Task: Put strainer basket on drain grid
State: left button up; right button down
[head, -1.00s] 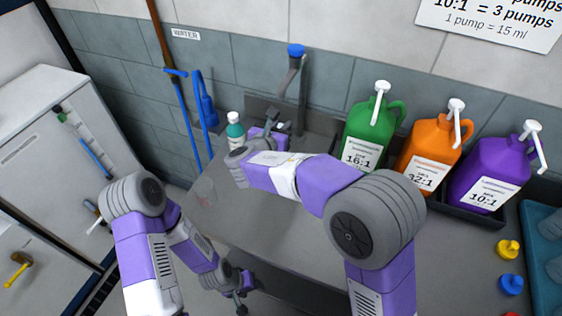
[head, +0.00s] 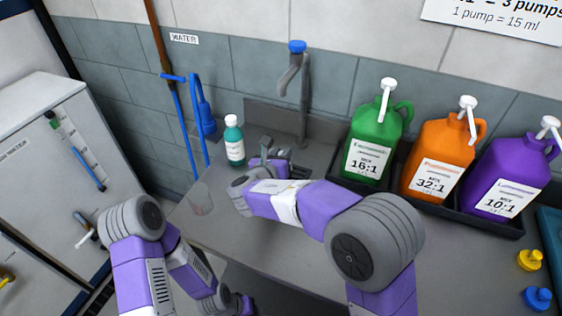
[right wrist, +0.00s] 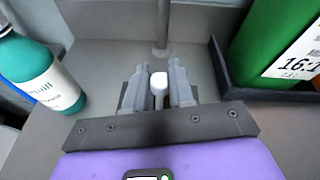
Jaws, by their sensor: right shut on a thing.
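My right gripper (head: 268,146) is low over the counter at the foot of the tap, its fingers pointing away from me. In the right wrist view its fingers (right wrist: 158,90) are shut on a small white piece, seemingly the top of the strainer basket (right wrist: 158,82). The rest of the basket is hidden. A dark patch, seemingly the drain grid (head: 299,172), shows just right of the gripper, mostly covered by my wrist. I cannot tell whether the basket touches it. My left gripper (head: 238,305) hangs low at the bottom edge; its fingers are unclear.
A teal bottle (head: 234,142) stands close left of my right gripper. The tap (head: 303,95) rises just behind. Green (head: 374,145), orange (head: 437,160) and purple (head: 500,175) jugs stand in a dark tray at right. A clear cup (head: 201,198) stands at the counter's left edge.

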jog(key=shift+f, duration=0.55)
jog(key=shift+f, duration=0.15)
jog(key=c, duration=1)
grip_release()
jog(key=shift+o, duration=0.2)
